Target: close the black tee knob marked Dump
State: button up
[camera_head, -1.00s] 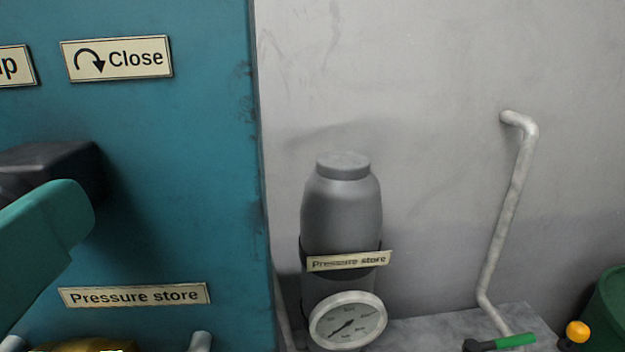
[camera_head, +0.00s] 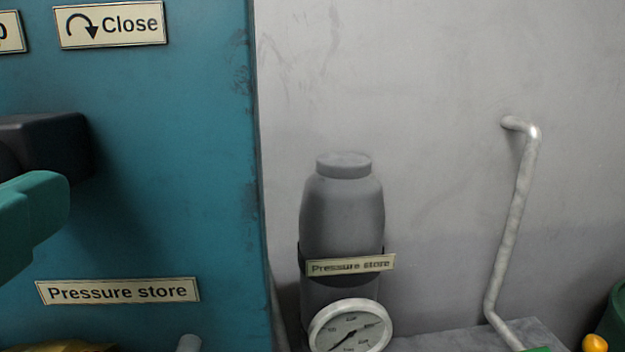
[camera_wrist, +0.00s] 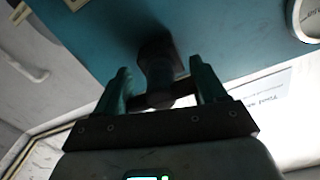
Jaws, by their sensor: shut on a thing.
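The black tee knob (camera_head: 48,145) sticks out from the teal panel (camera_head: 180,180) at the left edge of the head view, partly cut off by the frame. In the wrist view the black knob (camera_wrist: 158,65) stands on the panel, its crossbar between the two green fingers of my gripper (camera_wrist: 160,70). My gripper is shut on the knob. A green part of my arm or gripper shows just below the knob in the head view. A "Close" plate (camera_head: 110,25) with a curved clockwise arrow is above the knob. The plate left of it is almost wholly cut off.
A "Pressure store" plate (camera_head: 118,291) is low on the panel. Right of the panel stand a grey tank (camera_head: 342,215) and a dial gauge (camera_head: 350,327). A pale pipe (camera_head: 512,225) runs down the wall. A yellow ball (camera_head: 594,343) and green container (camera_head: 610,318) are lower right.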

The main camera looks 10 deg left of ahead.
jog(key=o, duration=0.9)
jog(key=shift+o, duration=0.2)
jog(key=shift+s, duration=0.15)
jog(key=v, duration=1)
jog(key=shift+s+b, duration=0.25)
jog(key=shift+b, duration=0.2)
jog(key=shift+d, duration=0.1)
